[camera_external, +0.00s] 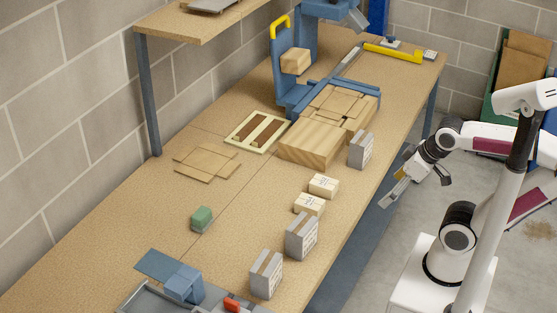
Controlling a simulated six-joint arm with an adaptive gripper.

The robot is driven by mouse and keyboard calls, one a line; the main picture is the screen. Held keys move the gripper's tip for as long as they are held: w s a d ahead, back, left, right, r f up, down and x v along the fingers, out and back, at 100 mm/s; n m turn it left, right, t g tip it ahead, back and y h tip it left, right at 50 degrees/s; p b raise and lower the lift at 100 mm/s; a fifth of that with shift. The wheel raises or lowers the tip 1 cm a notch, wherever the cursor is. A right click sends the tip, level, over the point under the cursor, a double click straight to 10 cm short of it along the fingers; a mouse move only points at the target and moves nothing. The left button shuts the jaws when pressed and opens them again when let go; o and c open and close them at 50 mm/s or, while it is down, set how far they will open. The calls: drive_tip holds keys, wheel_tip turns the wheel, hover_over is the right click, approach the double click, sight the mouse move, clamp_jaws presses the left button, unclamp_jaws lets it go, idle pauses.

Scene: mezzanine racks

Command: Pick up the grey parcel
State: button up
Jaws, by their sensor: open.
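Three grey parcels with brown tape stand upright on the wooden bench. One grey parcel (361,150) is near the right edge beside a wooden box. A second grey parcel (301,236) and a third grey parcel (265,275) stand closer to the camera along the same edge. My gripper (415,190) is open and empty, beyond the bench's right edge. It is to the right of the first grey parcel and apart from it.
Two small cream boxes (323,186) (308,205) sit between the parcels. A wooden box (312,146) with flat cardboard (338,103), a slotted frame (258,132), a green block (202,218) and a blue tape machine (290,75) are on the bench.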

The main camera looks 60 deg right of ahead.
drive_tip(key=w+d+m+t+h, duration=0.1)
drive_tip(key=w+d+t+h, duration=0.25)
drive_tip(key=w+d, duration=1.15)
drive_tip(key=t+h, duration=0.3)
drive_tip(key=t, duration=0.1)
hover_over(369, 148)
drive_tip(key=d, duration=0.4)
wheel_tip(369, 148, down, 6)
drive_tip(key=shift+a+r, duration=0.1)
drive_tip(key=shift+r, duration=0.1)
drive_tip(key=s+d+f+t, duration=0.3)
drive_tip(key=s+d+f, duration=0.1)
drive_tip(key=s, duration=0.2)
drive_tip(key=a+f+y, duration=0.1)
drive_tip(key=a+f, duration=0.1)
drive_tip(key=w+a+f+t+y, duration=0.1)
drive_tip(key=a+f+y, duration=0.3)
drive_tip(key=a, duration=0.1)
drive_tip(key=shift+w+a+t, duration=0.1)
drive_tip(key=shift+w+t, duration=0.15)
drive_tip(key=shift+t, duration=0.1)
drive_tip(key=shift+a+f+n+y, duration=0.15)
drive_tip(key=shift+a+n+y, duration=0.15)
drive_tip(key=shift+a+y, duration=0.15)
drive_tip(key=shift+w+d, duration=0.1)
drive_tip(key=shift+w, duration=1.25)
